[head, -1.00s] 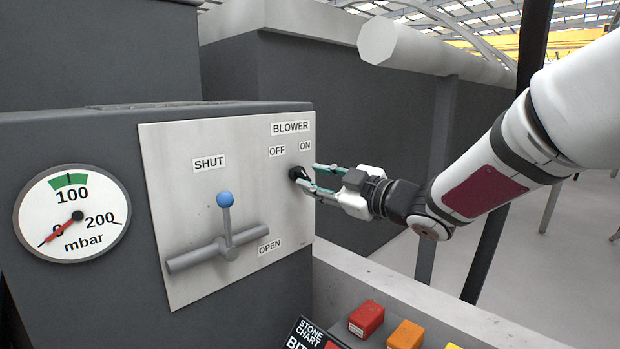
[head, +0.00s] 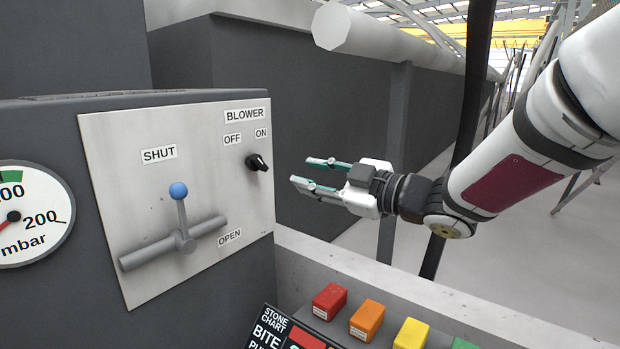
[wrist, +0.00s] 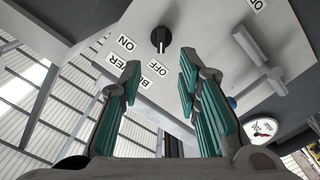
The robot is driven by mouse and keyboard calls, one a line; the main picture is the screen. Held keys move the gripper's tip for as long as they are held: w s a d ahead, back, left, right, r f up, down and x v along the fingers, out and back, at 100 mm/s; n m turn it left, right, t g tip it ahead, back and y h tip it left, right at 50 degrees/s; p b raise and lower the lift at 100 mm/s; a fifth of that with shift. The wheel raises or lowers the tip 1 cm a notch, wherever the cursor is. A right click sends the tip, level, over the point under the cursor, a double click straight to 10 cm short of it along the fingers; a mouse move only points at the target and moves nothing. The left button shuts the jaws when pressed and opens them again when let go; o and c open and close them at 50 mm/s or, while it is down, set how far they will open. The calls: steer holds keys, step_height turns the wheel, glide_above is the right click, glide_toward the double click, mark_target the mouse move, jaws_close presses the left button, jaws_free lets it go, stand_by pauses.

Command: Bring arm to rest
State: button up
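My gripper (head: 312,174) is open and empty, off to the right of the control panel in the head view. Its two teal-padded fingers are apart and point at the panel. The black blower knob (head: 257,162) sits on the grey panel (head: 120,215) under the OFF and ON labels, with a clear gap to my fingertips. In the wrist view the knob (wrist: 160,39) shows beyond and between my open fingers (wrist: 158,75). My arm reaches in from the right.
A blue-tipped lever (head: 180,207) stands on the panel between the SHUT and OPEN labels. A round mbar gauge (head: 28,215) is at the left. Red (head: 329,301), orange (head: 367,320) and yellow (head: 411,334) blocks lie below my gripper. A dark post (head: 470,120) stands behind my arm.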

steer(key=d+m+t+h, duration=0.3)
steer(key=d+m+h, duration=0.4)
steer(key=d+h, duration=0.35)
steer(key=s+d+f+m+g+h, duration=0.3)
steer(key=s+d+f+m+h, duration=0.15)
steer(key=s+d, duration=0.3)
steer(key=s+d+f+m+g+h, duration=0.1)
steer(key=s+d+f+m+g, duration=0.15)
steer(key=s, duration=0.55)
steer(key=s+d+f+m+g, duration=0.1)
steer(key=s+f+m+g, duration=0.2)
steer(key=s, duration=0.6)
steer(key=s+a+f+m+g+y, duration=0.1)
steer(key=s+a+g, duration=0.15)
steer(key=s, duration=0.55)
steer(key=s+a+f+m+g+y, duration=0.1)
steer(key=s+a+f+g, duration=0.15)
steer(key=s, duration=0.55)
step_height(320, 180, up, 38)
steer(key=t+p, duration=0.3)
steer(key=p, duration=3.4)
steer(key=shift+s+d+r+n, duration=0.2)
steer(key=shift+d+n, duration=0.1)
steer(key=shift+d, duration=0.15)
